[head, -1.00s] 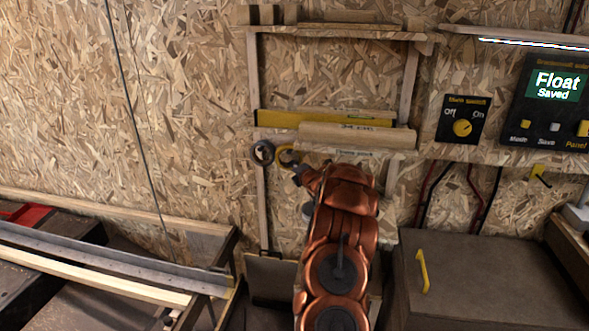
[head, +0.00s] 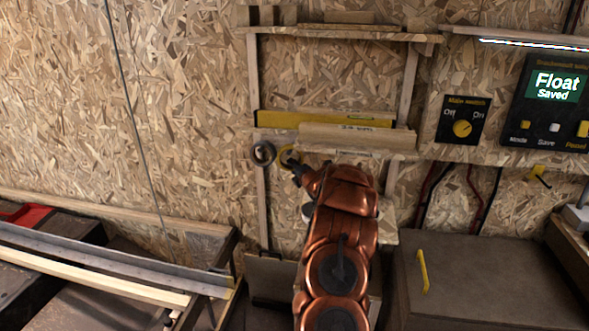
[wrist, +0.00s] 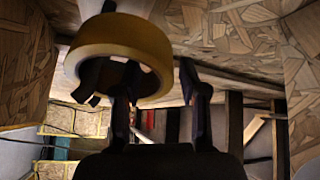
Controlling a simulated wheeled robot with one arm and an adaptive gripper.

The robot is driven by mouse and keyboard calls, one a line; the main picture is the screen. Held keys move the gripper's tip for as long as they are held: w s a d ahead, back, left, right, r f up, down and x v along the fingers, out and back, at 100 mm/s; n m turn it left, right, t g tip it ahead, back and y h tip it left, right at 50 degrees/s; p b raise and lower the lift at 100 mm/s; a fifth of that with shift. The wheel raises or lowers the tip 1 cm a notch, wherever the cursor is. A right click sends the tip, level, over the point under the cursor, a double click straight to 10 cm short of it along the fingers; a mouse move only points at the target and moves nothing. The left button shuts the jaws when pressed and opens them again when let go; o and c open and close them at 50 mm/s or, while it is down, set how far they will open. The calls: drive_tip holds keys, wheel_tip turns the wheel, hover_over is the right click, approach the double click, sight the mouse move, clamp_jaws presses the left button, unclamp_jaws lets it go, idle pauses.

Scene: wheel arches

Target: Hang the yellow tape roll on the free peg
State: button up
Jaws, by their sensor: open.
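The yellow tape roll (head: 285,153) is by the wall below the shelf, just right of a dark roll (head: 262,153). In the wrist view the yellow roll (wrist: 125,40) is at upper left, tilted, with a small dark piece at its top edge that may be a peg. My gripper (head: 294,164) is at the roll's lower right. In the wrist view my gripper (wrist: 157,80) is open. One finger overlaps the roll's lower opening and the other stands apart to its right. I cannot tell whether the first finger touches the roll. The peg's seating is hidden.
A shelf with a wooden block (head: 350,136) and a yellow level (head: 320,119) is just above my gripper. A grey cabinet (head: 480,262) stands at lower right and a bench with rails (head: 110,272) at lower left.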

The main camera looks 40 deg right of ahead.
drive_tip(key=v, duration=1.2)
drive_tip(key=shift+d, duration=0.1)
